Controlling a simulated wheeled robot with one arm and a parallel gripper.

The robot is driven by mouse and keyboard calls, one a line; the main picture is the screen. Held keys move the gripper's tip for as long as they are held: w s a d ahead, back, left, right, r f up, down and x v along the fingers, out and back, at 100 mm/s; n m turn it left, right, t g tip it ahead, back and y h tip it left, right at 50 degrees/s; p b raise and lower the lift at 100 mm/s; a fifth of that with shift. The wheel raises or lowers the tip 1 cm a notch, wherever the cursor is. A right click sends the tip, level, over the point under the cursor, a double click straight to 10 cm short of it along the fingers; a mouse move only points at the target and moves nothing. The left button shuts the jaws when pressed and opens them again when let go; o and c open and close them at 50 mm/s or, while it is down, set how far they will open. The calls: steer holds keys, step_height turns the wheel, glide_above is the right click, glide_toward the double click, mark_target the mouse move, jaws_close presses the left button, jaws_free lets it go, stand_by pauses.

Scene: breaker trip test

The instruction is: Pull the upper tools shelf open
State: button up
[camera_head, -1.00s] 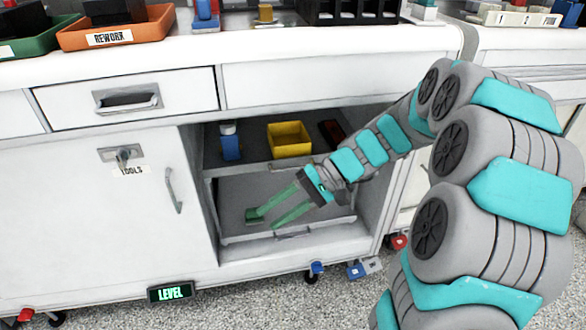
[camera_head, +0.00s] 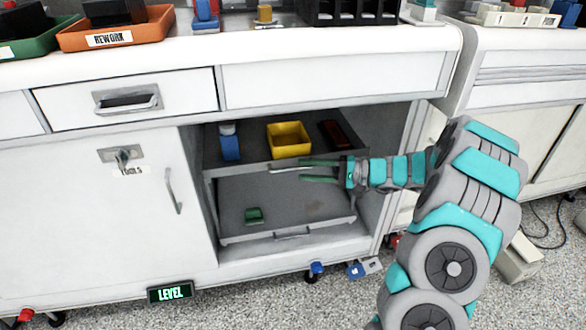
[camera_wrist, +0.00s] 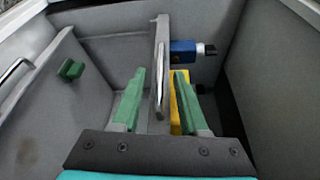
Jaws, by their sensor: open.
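The upper tools shelf (camera_head: 254,149) is a grey tray inside the open cabinet, with a bar handle (camera_head: 285,167) on its front edge. My gripper (camera_head: 302,170) is open in front of that edge, its green fingers pointing left in the head view. In the wrist view, the shelf's front edge and handle (camera_wrist: 160,82) lie between the two spread fingers, one finger on each side. I cannot tell whether the fingers touch the handle. A blue bottle (camera_head: 230,142), a yellow bin (camera_head: 288,139) and a dark red item (camera_head: 336,135) are on the shelf.
The lower shelf (camera_head: 300,205) below holds a green block (camera_head: 253,215) and has its own handle (camera_head: 292,234). The left cabinet door (camera_head: 90,220) is shut. The cabinet's right wall (camera_head: 385,190) is close to my arm. Above is the worktop (camera_head: 250,42).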

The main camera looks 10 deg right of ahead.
mark_target(293, 169)
steer(key=shift+x, duration=2.25)
jaws_close()
